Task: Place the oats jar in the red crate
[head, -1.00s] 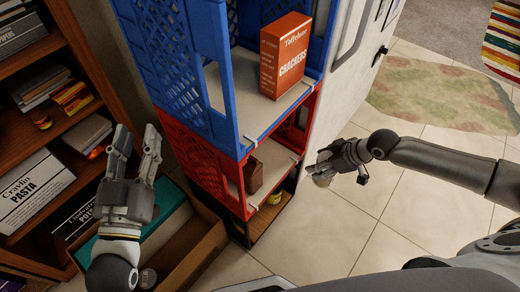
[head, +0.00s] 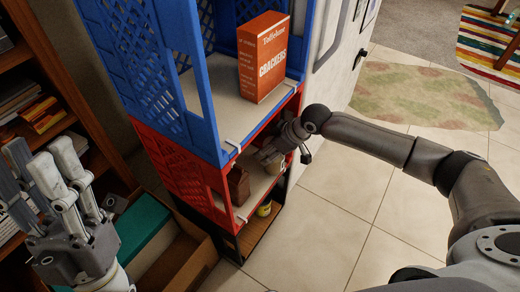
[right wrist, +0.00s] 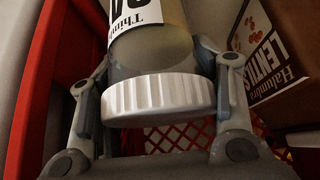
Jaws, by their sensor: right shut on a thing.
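The red crate (head: 172,166) sits in the stack under a blue crate, its open side facing right. It also shows in the right wrist view (right wrist: 36,95) as a red wall at left. My right gripper (head: 268,154) is in the crate's opening, pointing inward. It is shut on the oats jar, whose white ribbed lid (right wrist: 158,98) and part-cut label show between the fingers. Whether the jar touches the crate floor is hidden. A brown lentils box (right wrist: 265,50) stands beside the jar; it also shows in the head view (head: 238,186). My left gripper (head: 45,180) is empty, fingers apart.
The blue crate (head: 150,70) above holds an orange crackers box (head: 264,58). A dark crate (head: 270,232) below holds a yellow-topped item (head: 264,208). A bookshelf (head: 60,150) stands at left. The tiled floor (head: 335,220) at right is clear.

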